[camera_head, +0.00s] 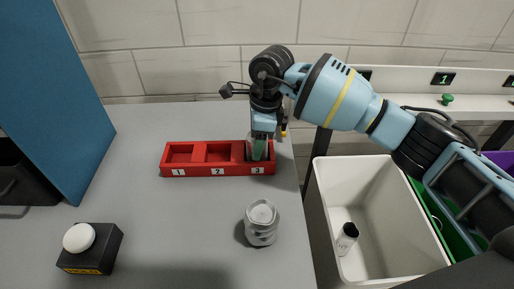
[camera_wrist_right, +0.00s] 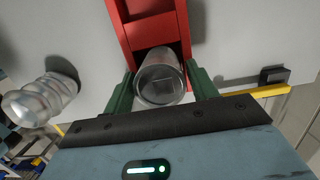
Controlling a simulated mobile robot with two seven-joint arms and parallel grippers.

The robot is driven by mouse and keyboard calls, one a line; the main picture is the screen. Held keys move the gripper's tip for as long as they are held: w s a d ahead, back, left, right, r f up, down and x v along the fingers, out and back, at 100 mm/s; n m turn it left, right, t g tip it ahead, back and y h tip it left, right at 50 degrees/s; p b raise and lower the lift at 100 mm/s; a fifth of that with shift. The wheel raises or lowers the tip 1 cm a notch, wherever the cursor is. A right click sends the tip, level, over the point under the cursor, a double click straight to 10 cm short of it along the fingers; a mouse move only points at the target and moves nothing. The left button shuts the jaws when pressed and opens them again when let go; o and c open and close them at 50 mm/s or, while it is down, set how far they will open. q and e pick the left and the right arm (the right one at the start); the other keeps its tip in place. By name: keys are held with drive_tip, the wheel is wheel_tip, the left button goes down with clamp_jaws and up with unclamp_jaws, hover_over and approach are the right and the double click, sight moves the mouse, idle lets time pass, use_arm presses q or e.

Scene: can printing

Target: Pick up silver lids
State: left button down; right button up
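The silver lids (camera_head: 262,222) stand as a small stack on the grey table, right of its middle. They also show at the left of the right wrist view (camera_wrist_right: 42,98), apart from my gripper. My right gripper (camera_head: 260,146) points down at compartment 3 of the red tray (camera_head: 192,171). Its green fingers (camera_wrist_right: 161,88) stand on either side of a silver can (camera_wrist_right: 158,76) in that compartment. Whether they press on the can or stand slightly apart is unclear. Compartments 1 and 2 look empty. My left gripper is not in view.
A black box with a white button (camera_head: 78,237) sits at the front left. A blue panel (camera_head: 55,90) stands at the left. Right of the table, a white bin (camera_head: 375,185) holds a small white bottle (camera_head: 347,238). The table's middle is clear.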

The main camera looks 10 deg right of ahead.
drive_tip(key=c, duration=0.7)
drive_tip(key=shift+r, duration=0.15)
wheel_tip(320, 180, up, 10)
drive_tip(key=shift+f, duration=0.15)
